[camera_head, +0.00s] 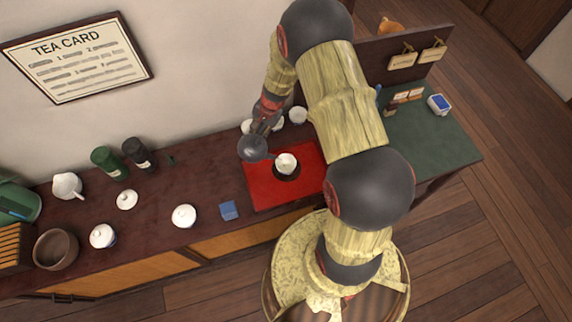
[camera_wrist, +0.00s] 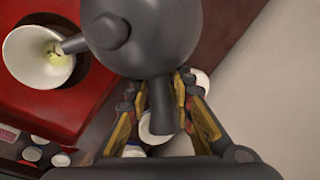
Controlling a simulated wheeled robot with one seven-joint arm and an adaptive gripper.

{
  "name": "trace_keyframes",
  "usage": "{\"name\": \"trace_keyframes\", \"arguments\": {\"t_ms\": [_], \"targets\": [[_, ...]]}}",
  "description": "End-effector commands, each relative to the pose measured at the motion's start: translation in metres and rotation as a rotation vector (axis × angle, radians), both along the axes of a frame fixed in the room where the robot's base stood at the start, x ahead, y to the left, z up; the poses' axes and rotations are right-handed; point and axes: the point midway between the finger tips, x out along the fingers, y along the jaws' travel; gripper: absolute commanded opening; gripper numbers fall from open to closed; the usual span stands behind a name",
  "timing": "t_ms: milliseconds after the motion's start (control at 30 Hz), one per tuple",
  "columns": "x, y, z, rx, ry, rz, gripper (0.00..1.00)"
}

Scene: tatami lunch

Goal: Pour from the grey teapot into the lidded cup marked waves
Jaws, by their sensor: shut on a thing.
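My gripper (camera_head: 264,123) is shut on the side handle of the grey teapot (camera_head: 252,148) and holds it above the red tray (camera_head: 262,192). In the wrist view my gripper (camera_wrist: 168,112) has its fingers on both sides of the handle, and the teapot (camera_wrist: 135,38) has its spout over the rim of an open white cup (camera_wrist: 28,68). A little yellowish liquid shows inside this cup. The cup (camera_head: 286,162) stands upright on a dark saucer (camera_head: 287,176) on the tray. No wave mark can be made out on it.
White lidded cups (camera_head: 184,216) and (camera_head: 103,236) and a loose white lid (camera_head: 126,200) lie left of the tray. A blue packet (camera_head: 229,210) is near the tray. Canisters (camera_head: 109,163), a pitcher (camera_head: 67,185) and a brown bowl (camera_head: 55,249) are farther left. White cups (camera_head: 298,115) stand behind the tray.

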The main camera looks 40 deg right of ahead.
Motion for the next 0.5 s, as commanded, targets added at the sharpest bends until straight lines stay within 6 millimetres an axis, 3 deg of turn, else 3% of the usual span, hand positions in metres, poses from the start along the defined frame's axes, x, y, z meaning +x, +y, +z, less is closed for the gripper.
{"name": "trace_keyframes", "arguments": {"t_ms": [500], "targets": [[-0.0044, -0.0051, 0.0093, 0.025, -0.04, -0.002, 0.0]]}}
